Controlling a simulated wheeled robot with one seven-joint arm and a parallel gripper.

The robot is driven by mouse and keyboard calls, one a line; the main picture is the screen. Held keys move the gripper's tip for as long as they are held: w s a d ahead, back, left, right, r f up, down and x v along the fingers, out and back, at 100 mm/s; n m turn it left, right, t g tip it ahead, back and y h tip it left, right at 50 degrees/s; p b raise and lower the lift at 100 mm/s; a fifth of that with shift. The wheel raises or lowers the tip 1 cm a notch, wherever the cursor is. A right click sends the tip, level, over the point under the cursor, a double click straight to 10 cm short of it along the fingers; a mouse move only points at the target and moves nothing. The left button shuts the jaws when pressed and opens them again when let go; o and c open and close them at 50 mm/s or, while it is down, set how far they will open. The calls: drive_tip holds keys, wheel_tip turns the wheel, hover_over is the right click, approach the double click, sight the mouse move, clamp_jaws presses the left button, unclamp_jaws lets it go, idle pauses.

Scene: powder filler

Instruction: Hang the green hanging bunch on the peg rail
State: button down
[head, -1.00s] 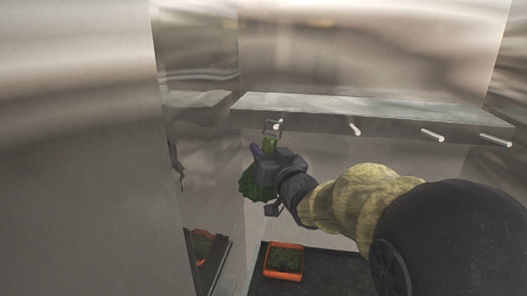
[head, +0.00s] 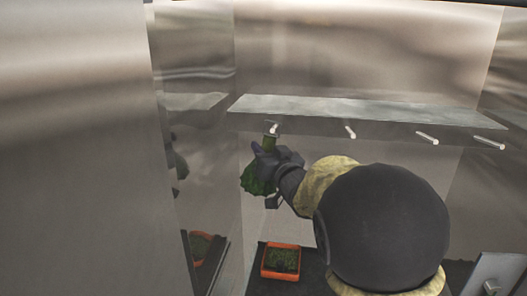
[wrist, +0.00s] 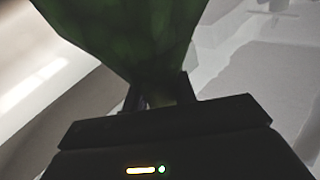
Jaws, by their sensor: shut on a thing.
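The green hanging bunch (head: 258,181) is in my gripper (head: 266,150), below the leftmost peg of the peg rail (head: 308,122). Its leafy part hangs down to the left of the gripper.
Three other pegs, such as the second peg (head: 350,132), are bare to the right. An orange tray (head: 266,272) of green stuff stands on the dark surface below. Shiny metal walls close in the left side and back. A grey box-like thing (head: 492,280) stands at lower right.

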drive_tip(key=shift+w+f+b, duration=0.2)
drive_tip(key=shift+b, duration=0.1)
idle(0.5)
drive_tip(key=c, duration=1.1)
unclamp_jaws()
drive_tip(key=shift+o, duration=0.2)
drive_tip(key=shift+s, duration=0.1)
drive_tip(key=b+v, duration=0.7)
drive_tip(key=v, duration=1)
drive_tip(key=shift+d, duration=0.2)
